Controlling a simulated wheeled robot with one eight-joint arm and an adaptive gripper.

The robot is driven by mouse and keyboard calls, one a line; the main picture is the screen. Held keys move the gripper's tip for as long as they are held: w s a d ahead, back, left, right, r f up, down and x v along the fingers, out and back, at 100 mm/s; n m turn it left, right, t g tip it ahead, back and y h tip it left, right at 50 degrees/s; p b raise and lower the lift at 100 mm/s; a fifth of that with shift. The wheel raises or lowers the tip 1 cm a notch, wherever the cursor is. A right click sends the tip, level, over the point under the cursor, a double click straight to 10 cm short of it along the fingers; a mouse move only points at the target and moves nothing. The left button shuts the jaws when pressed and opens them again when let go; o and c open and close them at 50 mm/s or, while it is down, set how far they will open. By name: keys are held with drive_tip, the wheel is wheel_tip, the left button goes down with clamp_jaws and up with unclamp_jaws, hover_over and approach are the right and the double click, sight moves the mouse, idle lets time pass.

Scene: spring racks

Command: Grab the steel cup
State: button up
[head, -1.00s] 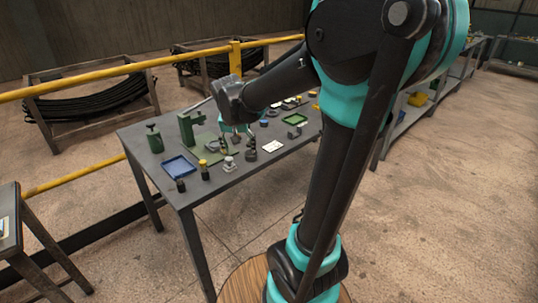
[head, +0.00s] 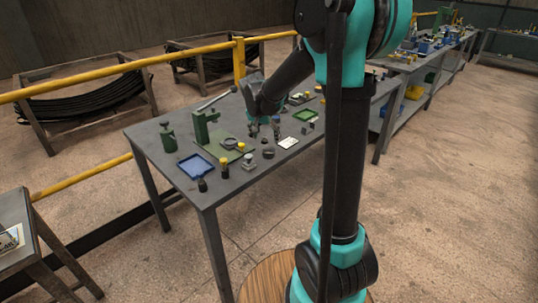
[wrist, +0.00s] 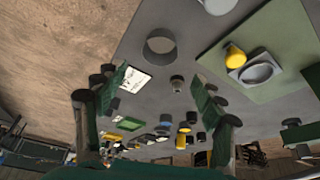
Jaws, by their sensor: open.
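A grey, round, open-topped metal piece (wrist: 160,46) stands on the table in the wrist view. It looks like the steel cup, but I cannot be sure. In the head view it seems to be the small dark round piece (head: 268,153) just in front of my gripper. In the head view my gripper (head: 265,128) is low over the table, right of the green board.
The green board (wrist: 220,60) carries a yellow piece (wrist: 235,57) and a grey oval part (wrist: 256,71). A white card (head: 288,142), blue tray (head: 196,166), green tray (head: 305,114) and grey fitting (head: 248,161) lie around. A yellow rail (head: 120,68) runs behind the table.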

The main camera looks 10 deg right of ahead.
sight(268, 148)
drive_tip(key=shift+s+x, duration=0.15)
drive_tip(key=shift+x, duration=1.75)
drive_tip(key=shift+s+x, duration=0.15)
drive_tip(key=shift+x, duration=1.7)
drive_tip(key=shift+a+f, duration=0.1)
drive_tip(key=shift+f, duration=0.05)
drive_tip(key=shift+c, duration=0.2)
drive_tip(key=c, duration=1.1)
